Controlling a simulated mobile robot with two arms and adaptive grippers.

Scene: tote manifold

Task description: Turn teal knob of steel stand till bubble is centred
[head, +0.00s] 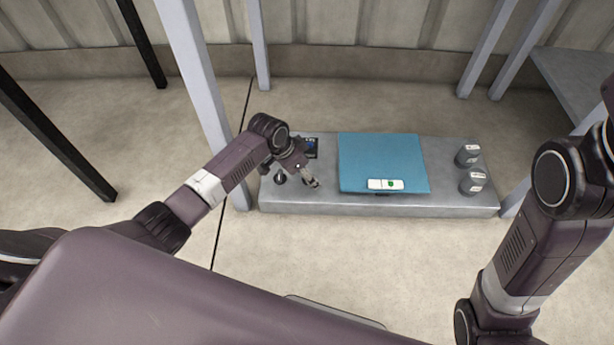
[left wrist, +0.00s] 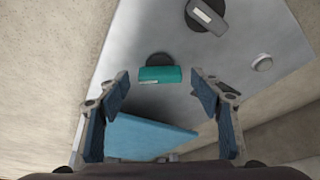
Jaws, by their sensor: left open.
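The teal knob (left wrist: 160,75) shows in the left wrist view, a bar-shaped grip in front of a dark round base on the grey steel stand (head: 285,201). My left gripper (left wrist: 161,84) is open, with a blue-padded finger on each side of the knob in the picture and gaps between. I cannot tell how far it is above the knob. In the head view my left gripper (head: 312,182) is over the stand's left part and hides the knob. A white level (head: 385,184) with a green vial lies at the front of the blue plate (head: 380,155); its bubble is too small to read.
A black knob with a grey label (left wrist: 207,15) and a pale round button (left wrist: 262,62) are near the teal knob. Two grey labelled cylinders (head: 468,155) (head: 473,183) stand at the right end. Pale posts (head: 199,80) rise around the stand.

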